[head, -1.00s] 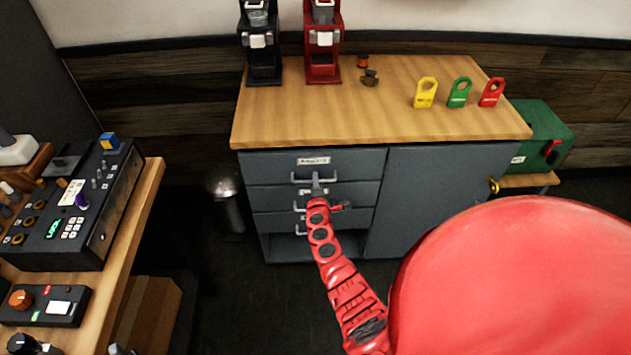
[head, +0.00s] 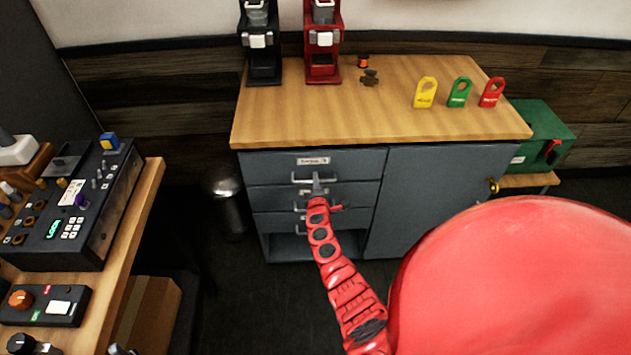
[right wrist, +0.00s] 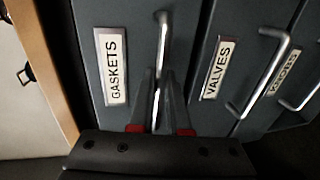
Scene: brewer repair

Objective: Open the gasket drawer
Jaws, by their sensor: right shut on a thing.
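The gasket drawer (head: 345,161) is the top drawer of the grey cabinet and sits flush with the front. In the right wrist view its label reads GASKETS (right wrist: 115,67), and its metal bar handle (right wrist: 162,50) runs beside the label. My right gripper (head: 317,182) is at this handle in the head view. In the right wrist view its fingers (right wrist: 158,95) are shut around the handle's near part. My left gripper is in neither view.
Below is the VALVES drawer (right wrist: 218,68), with another handled drawer under it. A cabinet door (head: 440,195) is to the right. Two coffee machines (head: 322,45) and yellow, green and red tags (head: 459,92) stand on the wooden top. A metal bin (head: 228,205) stands left of the cabinet.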

